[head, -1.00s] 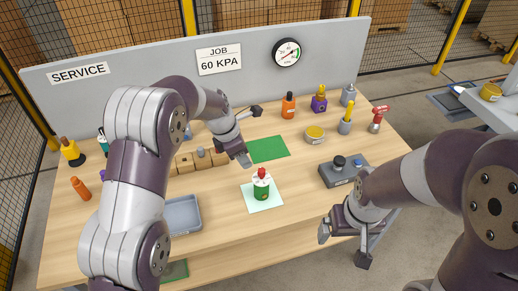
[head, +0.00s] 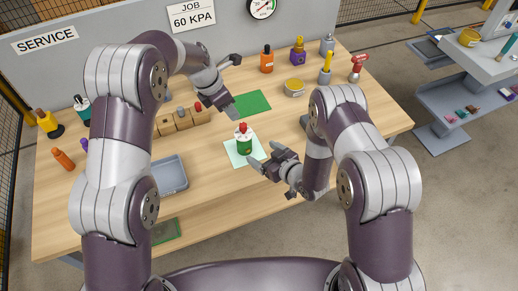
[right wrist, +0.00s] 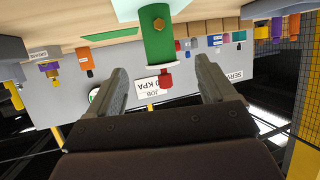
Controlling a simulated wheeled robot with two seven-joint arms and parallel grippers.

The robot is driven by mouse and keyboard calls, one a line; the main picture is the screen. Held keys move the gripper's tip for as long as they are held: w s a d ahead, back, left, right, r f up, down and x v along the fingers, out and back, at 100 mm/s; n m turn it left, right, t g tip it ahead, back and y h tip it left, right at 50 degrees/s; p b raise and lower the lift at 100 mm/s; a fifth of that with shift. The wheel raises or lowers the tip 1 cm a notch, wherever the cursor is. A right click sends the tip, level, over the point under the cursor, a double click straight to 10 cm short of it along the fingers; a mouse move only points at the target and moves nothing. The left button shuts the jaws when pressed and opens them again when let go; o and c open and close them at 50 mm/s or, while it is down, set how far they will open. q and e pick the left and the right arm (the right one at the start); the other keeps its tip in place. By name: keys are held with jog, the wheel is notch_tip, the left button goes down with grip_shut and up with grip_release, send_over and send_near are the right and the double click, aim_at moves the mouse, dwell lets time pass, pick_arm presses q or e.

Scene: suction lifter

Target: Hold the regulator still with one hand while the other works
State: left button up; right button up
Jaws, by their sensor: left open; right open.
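The regulator, a green cylinder with a white band and red top (head: 244,145), stands upright on a pale mint mat (head: 236,159) near the middle of the bench. My left gripper (head: 233,84) is open and empty, behind and above the regulator, over the green mat's left side. My right gripper (head: 264,156) is open just right of the regulator, its fingers pointing at it. In the right wrist view the picture is upside down; the regulator (right wrist: 158,38) is beyond and between the open fingers, with a brass fitting on its side. I see no contact.
A gauge (head: 262,6) and a "60 KPA" sign (head: 192,16) are on the back panel. A grey tray (head: 170,174) and a wooden block rack (head: 183,122) are to the left. Bottles and a yellow tin (head: 294,88) stand at the back right.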

aim_at(249, 144)
jog(key=x, duration=1.2)
jog(key=c, duration=1.1)
jog(key=shift+c, duration=0.2)
